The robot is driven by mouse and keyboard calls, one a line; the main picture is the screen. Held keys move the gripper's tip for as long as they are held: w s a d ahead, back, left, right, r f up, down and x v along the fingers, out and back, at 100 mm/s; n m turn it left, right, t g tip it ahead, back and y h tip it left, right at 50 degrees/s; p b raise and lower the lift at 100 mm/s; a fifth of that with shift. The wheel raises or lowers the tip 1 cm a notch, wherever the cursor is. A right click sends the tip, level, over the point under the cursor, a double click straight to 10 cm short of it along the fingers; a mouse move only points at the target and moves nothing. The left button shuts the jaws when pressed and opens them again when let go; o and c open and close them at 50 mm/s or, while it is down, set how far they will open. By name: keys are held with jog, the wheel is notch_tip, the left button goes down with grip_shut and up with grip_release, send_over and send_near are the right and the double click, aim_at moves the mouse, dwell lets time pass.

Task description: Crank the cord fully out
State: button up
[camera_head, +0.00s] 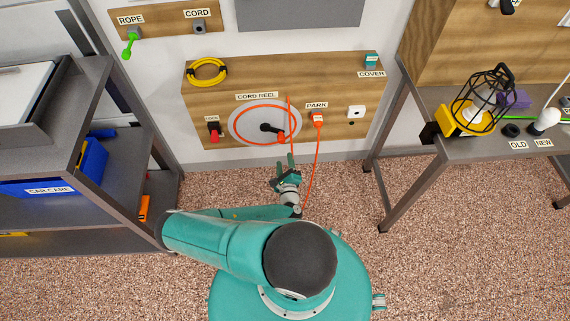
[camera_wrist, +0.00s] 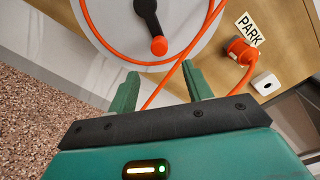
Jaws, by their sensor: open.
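The cord reel (camera_head: 240,122) is a grey disc on the wooden wall panel, with an orange ring of cord on it. Its black crank (camera_head: 268,127) has an orange-red knob (camera_head: 281,134), pointing lower right. The crank (camera_wrist: 147,15) and knob (camera_wrist: 159,46) also show in the wrist view. The orange cord (camera_head: 309,165) runs from the reel down behind my gripper and up to a plug (camera_head: 318,119) under the PARK label; the plug (camera_wrist: 240,50) also shows in the wrist view. My gripper (camera_head: 286,160) is open and empty, below and apart from the knob (camera_wrist: 159,82).
A black lever with a red end (camera_head: 214,131) is left of the reel. A yellow coil (camera_head: 208,71) lies on the panel's top. A shelf cart (camera_head: 60,150) stands left, a workbench (camera_head: 470,150) with a caged lamp (camera_head: 482,104) right. The speckled floor between is open.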

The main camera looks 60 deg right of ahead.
jog(key=shift+s+a, duration=0.25)
jog(key=shift+r, duration=0.1)
